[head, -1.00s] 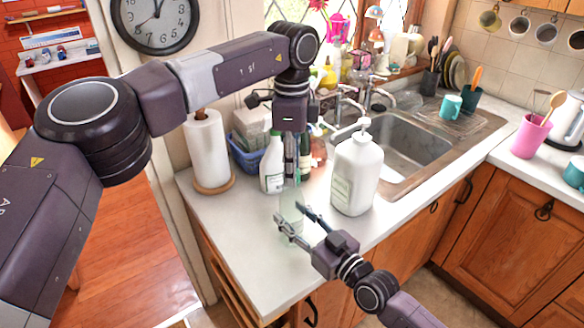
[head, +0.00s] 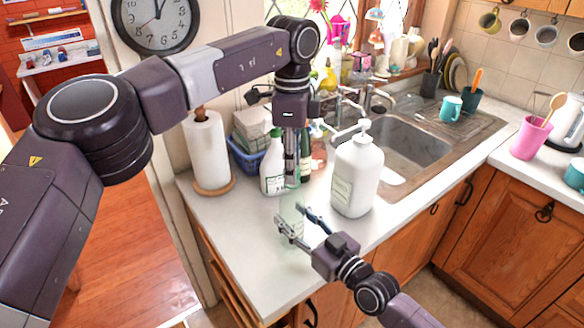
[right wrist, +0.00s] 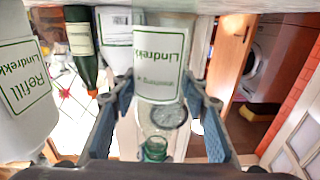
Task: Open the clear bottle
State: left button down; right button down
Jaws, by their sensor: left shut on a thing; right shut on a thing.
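The clear bottle (head: 291,228) stands upright near the counter's front left. In the right wrist view it appears upside down, with a white, green-lettered label (right wrist: 159,78) and a green cap (right wrist: 155,149) at the lower end of the picture. My right gripper (head: 290,213) is shut around its body, one finger on each side. My left gripper (head: 291,181) points straight down from above, shut at the bottle's top. Its fingertips largely hide the cap in the head view.
A large white pump bottle (head: 357,178) stands close on the right. A white bottle (head: 272,172) and a dark green bottle (head: 305,160) stand behind. A paper towel roll (head: 207,152) is at left, the sink (head: 410,140) at right. The front left counter is clear.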

pick_arm(q)
jog(key=shift+r, duration=0.55)
jog(key=shift+r, duration=2)
pick_arm(e)
jog(key=c, duration=1)
grip_release()
jog(key=shift+c, duration=0.2)
